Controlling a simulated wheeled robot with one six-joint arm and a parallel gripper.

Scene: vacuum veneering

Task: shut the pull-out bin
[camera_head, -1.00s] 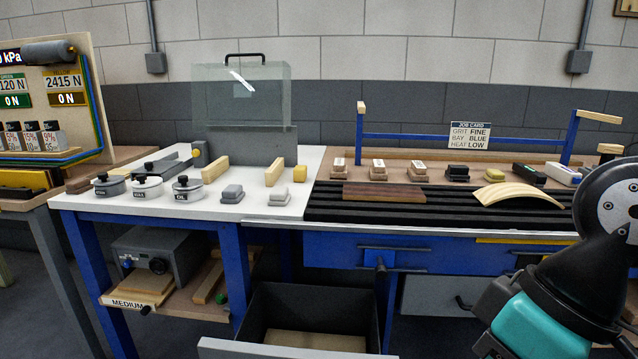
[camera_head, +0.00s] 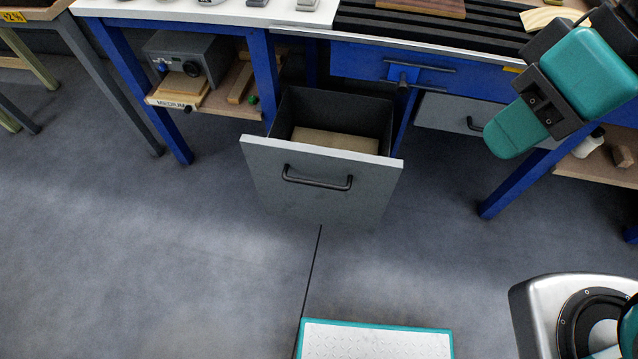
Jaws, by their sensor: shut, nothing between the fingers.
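The pull-out bin (camera_head: 265,179) stands pulled out from under the blue bench, at the middle of the head view. It has a flat grey front panel with a pale top edge and a black bar handle (camera_head: 318,181). Its dark box is open at the top, and a tan surface (camera_head: 333,141) shows inside. My gripper is not in view. Teal and black links of my arm show at the upper right, well apart from the bin's front.
A shelf with a grey device (camera_head: 188,60) is at left. Blue bench legs (camera_head: 137,95) flank the area. The floor (camera_head: 215,260) before the bin is clear.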

